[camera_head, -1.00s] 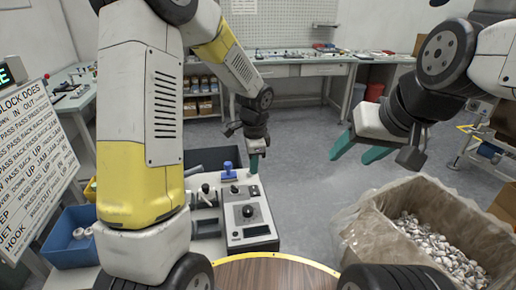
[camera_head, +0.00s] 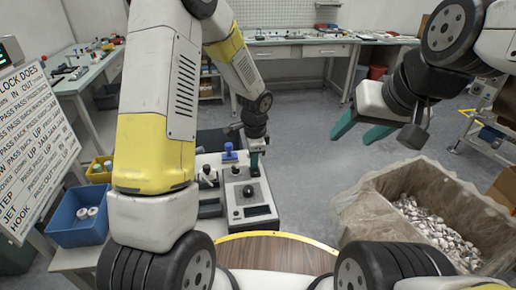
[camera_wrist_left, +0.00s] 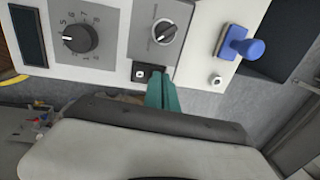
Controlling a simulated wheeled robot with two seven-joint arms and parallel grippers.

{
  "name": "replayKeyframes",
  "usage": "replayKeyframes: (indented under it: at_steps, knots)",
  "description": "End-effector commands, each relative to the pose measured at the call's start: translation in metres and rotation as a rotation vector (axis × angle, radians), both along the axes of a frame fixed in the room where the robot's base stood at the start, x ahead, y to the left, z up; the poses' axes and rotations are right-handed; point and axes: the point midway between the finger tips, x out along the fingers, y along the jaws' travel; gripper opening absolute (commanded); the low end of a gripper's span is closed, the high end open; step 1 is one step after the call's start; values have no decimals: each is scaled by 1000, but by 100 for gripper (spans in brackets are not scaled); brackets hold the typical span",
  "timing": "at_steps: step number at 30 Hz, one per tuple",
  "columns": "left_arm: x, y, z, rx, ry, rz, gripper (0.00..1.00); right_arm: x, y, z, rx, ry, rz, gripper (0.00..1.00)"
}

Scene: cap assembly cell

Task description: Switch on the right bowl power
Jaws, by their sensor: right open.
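A grey control box (camera_head: 236,212) with a black dial and dark display stands on the white-topped bench below my left arm. In the left wrist view the box shows a numbered dial (camera_wrist_left: 80,38), a smaller selector knob (camera_wrist_left: 164,31) and a small black switch (camera_wrist_left: 148,73) at its edge. My left gripper (camera_head: 255,168) is at the far right edge of the box. Its green fingers (camera_wrist_left: 161,95) are together, with tips right beside the black switch; I cannot tell whether they touch it. My right gripper (camera_head: 361,132) is open and empty, above the floor.
A blue-handled piece (camera_head: 229,151) stands beside the box, and also shows in the wrist view (camera_wrist_left: 241,46). A lined bin of metal caps (camera_head: 438,228) is at the right. A blue bin (camera_head: 76,222) and a sign board (camera_head: 35,140) are at the left.

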Motion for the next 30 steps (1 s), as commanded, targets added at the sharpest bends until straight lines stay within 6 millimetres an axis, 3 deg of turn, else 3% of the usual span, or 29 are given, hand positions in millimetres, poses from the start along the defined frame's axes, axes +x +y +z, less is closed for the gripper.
replayKeyframes:
  at_steps: [26, 30]
  knots:
    - [-16, -4, 4, 0, 3, -1, 0, 0, 0, 0, 0, 0, 0, 54]
    - [-16, -4, 13, 0, 0, 0, 0, 0, 0, 0, 0, 0, 0, 54]
